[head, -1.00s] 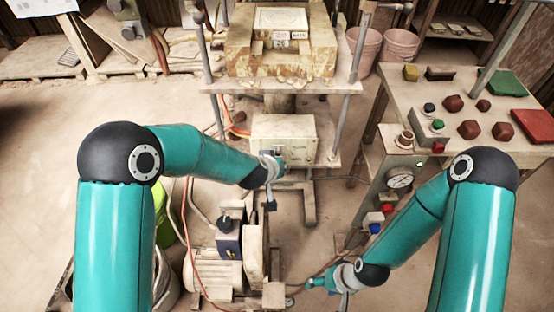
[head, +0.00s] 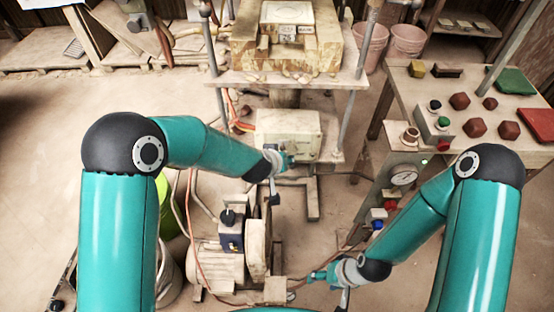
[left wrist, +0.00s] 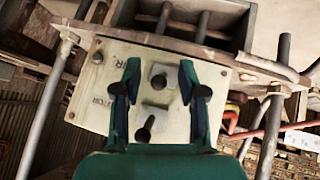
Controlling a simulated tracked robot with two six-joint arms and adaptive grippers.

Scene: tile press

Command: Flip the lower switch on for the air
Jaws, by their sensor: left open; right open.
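A pale switch box (head: 303,135) hangs under the press in the head view. In the left wrist view its panel (left wrist: 88,103) carries two toggle switches, one at the upper middle (left wrist: 160,77) and one lower (left wrist: 148,127). Lettering beside them is only partly readable. My left gripper (head: 287,160) is at the box's front; in the left wrist view its open fingers (left wrist: 158,85) stand either side of the upper switch. Contact cannot be told. My right gripper (head: 320,277) is open and empty, low beside the motor.
The press (head: 290,45) stands behind, between metal posts. A motor (head: 215,262) and hoses lie on the floor below my left arm. A bench with colored blocks (head: 473,128) and a gauge (head: 402,178) is at right. Floor at far left is mostly clear.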

